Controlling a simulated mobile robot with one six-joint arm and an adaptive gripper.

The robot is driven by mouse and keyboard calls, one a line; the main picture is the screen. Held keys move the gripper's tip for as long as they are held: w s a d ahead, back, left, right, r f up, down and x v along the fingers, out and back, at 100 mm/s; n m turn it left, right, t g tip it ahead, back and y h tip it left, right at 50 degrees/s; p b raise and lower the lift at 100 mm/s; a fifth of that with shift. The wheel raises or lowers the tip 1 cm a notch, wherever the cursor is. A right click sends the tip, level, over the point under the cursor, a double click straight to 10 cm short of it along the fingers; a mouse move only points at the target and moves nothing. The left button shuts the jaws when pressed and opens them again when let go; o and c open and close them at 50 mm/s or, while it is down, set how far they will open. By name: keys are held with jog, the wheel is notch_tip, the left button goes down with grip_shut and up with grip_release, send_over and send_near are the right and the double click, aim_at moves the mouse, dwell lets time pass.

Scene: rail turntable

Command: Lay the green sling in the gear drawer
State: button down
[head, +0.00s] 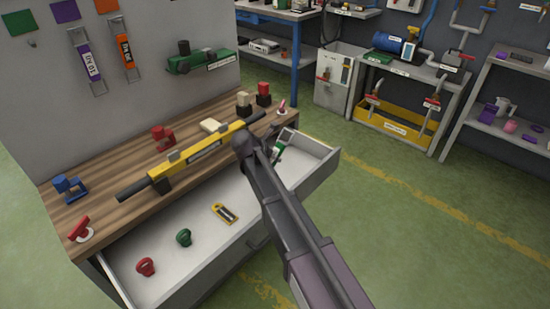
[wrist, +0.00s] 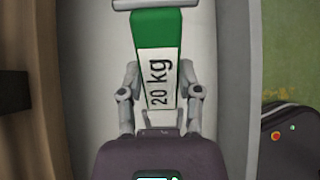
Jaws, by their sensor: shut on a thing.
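The green sling, a green strap with a white "20 kg" label and a light bar at its far end, lies between my fingers in the wrist view (wrist: 157,28). My gripper (wrist: 160,80) is shut on it at the label. In the head view the sling (head: 280,151) shows over the right end of the gear drawer; my arm hides my fingers there. The gear drawer (head: 178,270) is pulled open under the workbench, and its pale floor (wrist: 85,60) fills the middle of the wrist view. I cannot tell whether the sling touches the floor.
In the drawer lie a red shackle (head: 146,267), a green shackle (head: 184,237) and a yellow tool (head: 225,213). A yellow beam (head: 170,178) lies on the workbench (head: 110,186). Purple (head: 91,65) and orange (head: 125,42) slings hang on the panel. Green floor (head: 410,230) is open at right.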

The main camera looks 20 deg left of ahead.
jog(key=shift+f+b, duration=2.1)
jog(key=shift+f, duration=0.25)
jog(key=shift+c, duration=1)
grip_release()
jog(key=shift+o, duration=1)
jog(key=shift+w, duration=0.15)
jog(key=shift+r, duration=0.1)
